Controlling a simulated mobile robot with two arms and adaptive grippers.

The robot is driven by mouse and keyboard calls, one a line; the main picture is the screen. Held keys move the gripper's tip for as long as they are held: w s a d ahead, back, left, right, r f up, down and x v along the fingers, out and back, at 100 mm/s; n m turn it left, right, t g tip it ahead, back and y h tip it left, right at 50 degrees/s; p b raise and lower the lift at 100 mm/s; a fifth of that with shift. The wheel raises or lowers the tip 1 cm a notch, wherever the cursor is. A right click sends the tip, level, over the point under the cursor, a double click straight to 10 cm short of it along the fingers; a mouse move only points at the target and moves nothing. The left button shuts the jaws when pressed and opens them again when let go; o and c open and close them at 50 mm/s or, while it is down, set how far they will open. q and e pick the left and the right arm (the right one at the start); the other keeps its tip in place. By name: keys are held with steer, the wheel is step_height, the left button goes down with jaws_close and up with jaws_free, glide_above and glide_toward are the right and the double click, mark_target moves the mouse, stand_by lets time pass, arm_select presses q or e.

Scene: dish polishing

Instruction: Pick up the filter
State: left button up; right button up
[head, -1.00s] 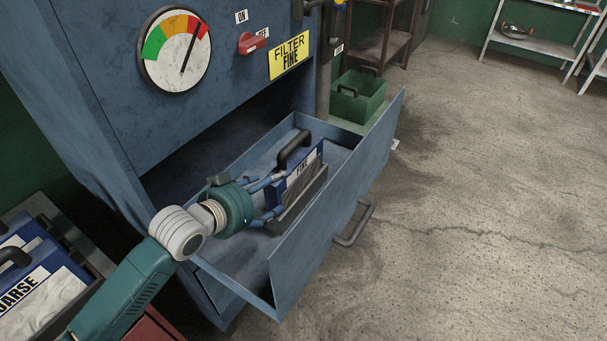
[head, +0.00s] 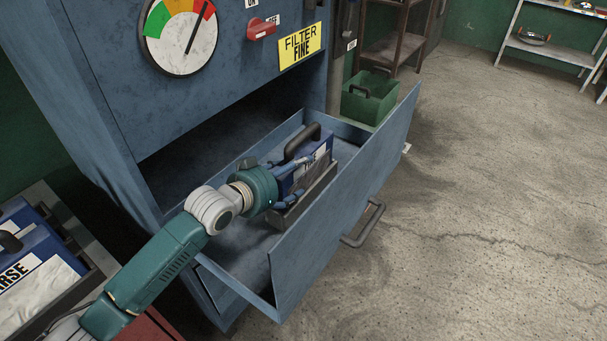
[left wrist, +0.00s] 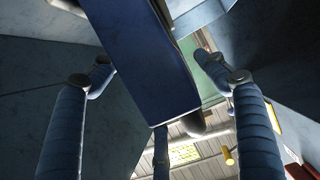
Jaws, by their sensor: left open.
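The fine filter (head: 319,158) is a blue box with a white label and a black handle on top. It sits upright in a dark holder inside the pulled-out drawer (head: 345,190). My left gripper (head: 299,180) is open at the filter's near end, its fingers reaching along its sides. In the left wrist view the blue body of the filter (left wrist: 158,65) stands between the spread fingers, with gaps visible on both sides. Whether any finger touches it, I cannot tell. My right gripper does not show.
The drawer's front wall and handle (head: 364,226) stand right of the filter. A blue cabinet with a dial (head: 181,36) and red switch (head: 262,28) rises behind. A green bin (head: 369,97) stands beyond the drawer. A coarse filter (head: 38,270) lies at left. The floor at right is clear.

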mark_target(304, 166)
arm_select(q)
steer(key=shift+p+x, duration=0.4)
steer(key=shift+x, duration=2.4)
steer(key=shift+a, duration=0.1)
steer(key=shift+r, duration=0.1)
steer(key=shift+c, duration=0.5)
steer(key=c, duration=1.7)
steer(key=shift+w+r, duration=0.1)
steer(key=shift+r, duration=0.05)
jaws_close()
steer(key=shift+r, duration=0.1)
